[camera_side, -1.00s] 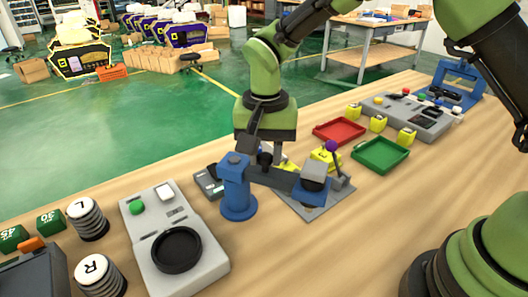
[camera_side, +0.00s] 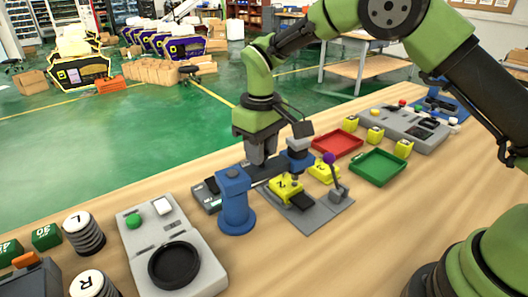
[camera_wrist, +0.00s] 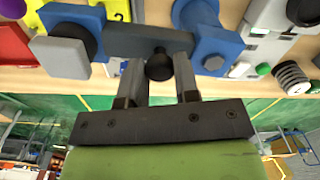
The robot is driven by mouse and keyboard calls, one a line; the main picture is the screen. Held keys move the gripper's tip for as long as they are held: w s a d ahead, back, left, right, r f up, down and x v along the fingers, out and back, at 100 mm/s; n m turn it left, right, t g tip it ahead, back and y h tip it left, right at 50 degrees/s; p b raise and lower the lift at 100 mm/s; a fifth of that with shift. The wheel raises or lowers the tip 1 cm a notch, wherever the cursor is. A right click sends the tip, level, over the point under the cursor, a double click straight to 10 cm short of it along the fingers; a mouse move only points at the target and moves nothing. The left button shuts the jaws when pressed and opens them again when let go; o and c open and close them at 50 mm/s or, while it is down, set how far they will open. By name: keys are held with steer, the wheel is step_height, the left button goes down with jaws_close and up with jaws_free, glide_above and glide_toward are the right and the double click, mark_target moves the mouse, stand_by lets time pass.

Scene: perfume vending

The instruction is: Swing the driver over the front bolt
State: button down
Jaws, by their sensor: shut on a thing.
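The driver (camera_side: 298,156), a blue head with a grey cap, sits at the free end of a dark swing arm on a blue post (camera_side: 236,200). My gripper (camera_side: 262,158) is at the middle of this arm. In the wrist view my gripper (camera_wrist: 158,78) has its fingers on either side of the arm's black knob (camera_wrist: 158,66), shut on it. The driver (camera_wrist: 68,42) is at the upper left there. Below the driver in the side view, a yellow block (camera_side: 284,187) sits on a grey base plate (camera_side: 318,214). I cannot make out the front bolt clearly.
A purple-knobbed lever (camera_side: 329,158) stands on the base plate near another yellow block (camera_side: 323,173). A red tray (camera_side: 338,143) and a green tray (camera_side: 378,167) lie behind. A grey control box (camera_side: 172,250) is in front of the post.

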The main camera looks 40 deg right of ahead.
steer(key=shift+w+n, duration=0.9)
steer(key=shift+n, duration=0.6)
steer(key=c, duration=0.9)
jaws_free()
steer(key=shift+o, duration=0.2)
step_height(320, 180, up, 10)
